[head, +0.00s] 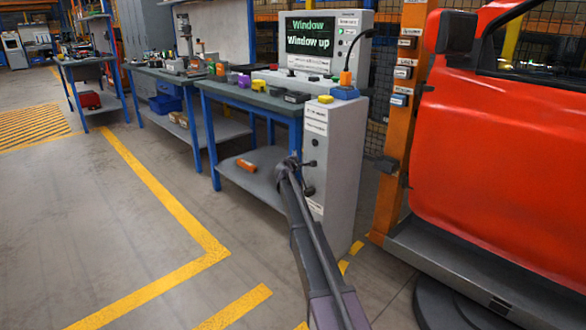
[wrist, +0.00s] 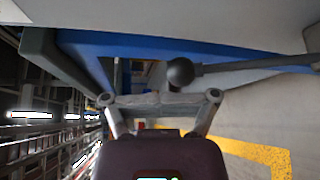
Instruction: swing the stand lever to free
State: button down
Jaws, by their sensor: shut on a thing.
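The grey stand (head: 342,150) is upright at the end of the workbench, with white labels on its front. The stand lever (head: 308,163) is a dark rod on that front, partly hidden by my gripper. In the wrist view the stand lever (wrist: 250,65) is a grey rod with a dark ball knob (wrist: 180,73), just beyond my fingertips. My gripper (head: 290,165) is at the stand's front, shut at the lever; it also shows in the wrist view (wrist: 160,104). The exact contact is hard to see. A dark round part (head: 309,190) sits lower on the stand.
A red vehicle door (head: 500,150) and an orange post (head: 402,110) stand to the right. The workbench (head: 260,102) holds several small items, and a screen (head: 308,38) reads "Window up". The floor (head: 80,230) at left is clear, with yellow lines.

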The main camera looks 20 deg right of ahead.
jog(key=s+a+f+m+g+y+p, duration=0.1)
jog(key=s+a+f+m+g, duration=0.15)
jog(key=s, duration=0.75)
jog(key=s+a+f+m+g+y, duration=0.1)
jog(key=s+f+m+g, duration=0.25)
jog(key=s, duration=0.75)
jog(key=s+a+f+m+g+y+p, duration=0.1)
jog(key=s+a+f+m+g, duration=0.2)
jog(key=s, duration=0.7)
jog(key=s+a+f+m+g+y, duration=0.1)
jog(key=s+a+y, duration=0.1)
jog(key=s, duration=0.6)
jog(key=s+a+f+m+g+y+p, duration=0.1)
jog(key=s+a+m+g+y, duration=0.1)
jog(key=s+a, duration=0.3)
jog(key=s+a+f+m+g+y, duration=0.1)
jog(key=s+a, duration=0.3)
jog(key=s, duration=0.9)
jog(key=shift+a+f+m+g+y, duration=0.15)
jog(key=shift+f+m+g+y, duration=0.25)
jog(key=shift+m+y, duration=0.15)
jog(key=shift+s, duration=0.1)
